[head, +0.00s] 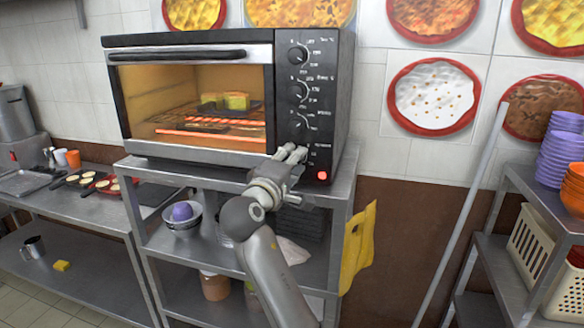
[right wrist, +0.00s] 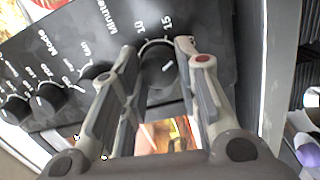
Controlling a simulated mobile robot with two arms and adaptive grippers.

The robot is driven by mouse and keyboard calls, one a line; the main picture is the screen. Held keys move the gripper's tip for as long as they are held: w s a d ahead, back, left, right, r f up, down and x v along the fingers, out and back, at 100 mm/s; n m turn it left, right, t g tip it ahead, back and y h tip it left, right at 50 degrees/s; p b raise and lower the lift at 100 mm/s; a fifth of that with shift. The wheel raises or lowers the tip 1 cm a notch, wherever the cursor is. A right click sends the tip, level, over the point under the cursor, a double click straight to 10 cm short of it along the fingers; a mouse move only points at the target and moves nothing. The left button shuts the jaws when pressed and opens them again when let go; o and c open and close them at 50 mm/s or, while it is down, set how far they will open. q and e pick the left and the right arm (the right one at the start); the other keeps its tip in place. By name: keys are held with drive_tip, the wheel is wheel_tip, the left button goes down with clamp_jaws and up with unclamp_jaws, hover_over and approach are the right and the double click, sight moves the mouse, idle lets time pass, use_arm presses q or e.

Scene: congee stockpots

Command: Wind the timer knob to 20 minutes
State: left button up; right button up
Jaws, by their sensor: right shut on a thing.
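The oven (head: 190,95) stands on a metal shelf unit, with its door closed and a column of black knobs on its right panel. The timer knob (right wrist: 160,72), beside the word "Minute" and the numbers 10 and 15, is the lowest one. My right gripper (head: 293,152) covers it in the head view. In the right wrist view my right gripper (right wrist: 158,52) has its fingers on both sides of this knob, shut on it. A pale pointer line shows on the knob's face; the 20 mark is not readable. My left gripper is not in view.
Heating bars glow inside the oven under food on a rack (head: 225,102). A red lamp (head: 322,175) is lit low on the panel. Purple bowls (head: 562,150) stand on the right rack.

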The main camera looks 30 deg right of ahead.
drive_tip(key=shift+f+m, duration=0.2)
drive_tip(key=shift+m, duration=0.5)
drive_tip(key=shift+b, duration=0.3)
drive_tip(key=o, duration=1)
drive_tip(key=shift+r, duration=0.15)
drive_tip(key=v, duration=1.2)
drive_tip(key=shift+r, duration=0.1)
